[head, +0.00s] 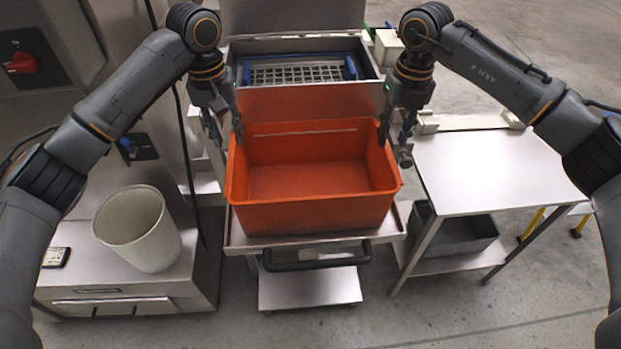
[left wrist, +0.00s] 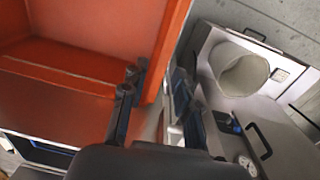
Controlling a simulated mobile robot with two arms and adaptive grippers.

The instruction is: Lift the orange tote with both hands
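The orange tote (head: 315,218) is an open, empty bin sitting level on a steel cart top (head: 240,242). My left gripper (head: 226,128) is at its left rim, fingers pointing down. In the left wrist view the tote's wall (left wrist: 168,45) runs between the spread fingers (left wrist: 157,88), one on the inner side and one outside, with a gap showing. My right gripper (head: 394,138) is at the right rim towards the back, one finger over the inside and one outside. Its fingers look apart; contact with the rim cannot be made out.
Behind the tote is a steel machine with a grated basin (head: 300,72). A white bucket (head: 138,228) stands on a steel cabinet at left. A steel table (head: 495,170) stands at right, with a grey bin (head: 455,235) below. The cart's handle (head: 316,258) faces me.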

